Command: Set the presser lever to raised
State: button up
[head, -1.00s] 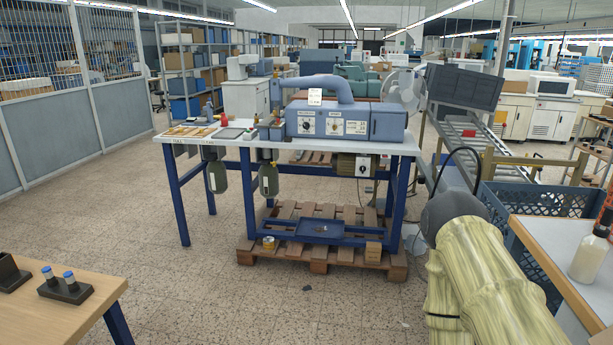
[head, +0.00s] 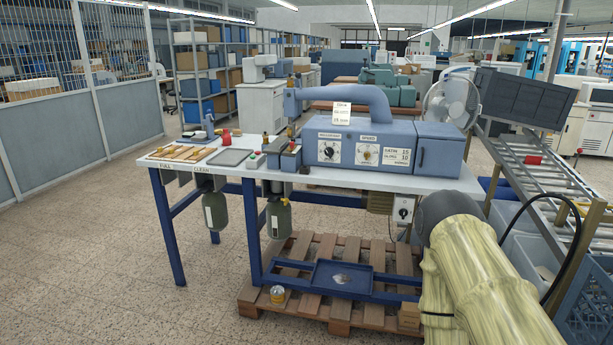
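The blue machine (head: 395,145) stands on a white-topped bench with blue legs, ahead of me. It has a curved arm (head: 350,90) over the top, a front panel with two dials, and a small head (head: 292,101) at its left end. The presser lever is too small to make out from here, so I cannot tell its position. My arm, in a yellowish sleeve, shows at the lower right. My gripper is not in view.
A wooden pallet (head: 325,245) with a blue tray (head: 342,278) lies under the bench. Bottles (head: 216,212) hang from the bench front. A roller conveyor (head: 535,170) and a crate (head: 590,310) stand at right. The floor at front left is clear.

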aim_at(298, 75)
jog(key=u, duration=0.05)
jog(key=i, duration=1.2)
jog(key=z, duration=0.7)
jog(key=i, duration=0.4)
jog(key=u, duration=1.35)
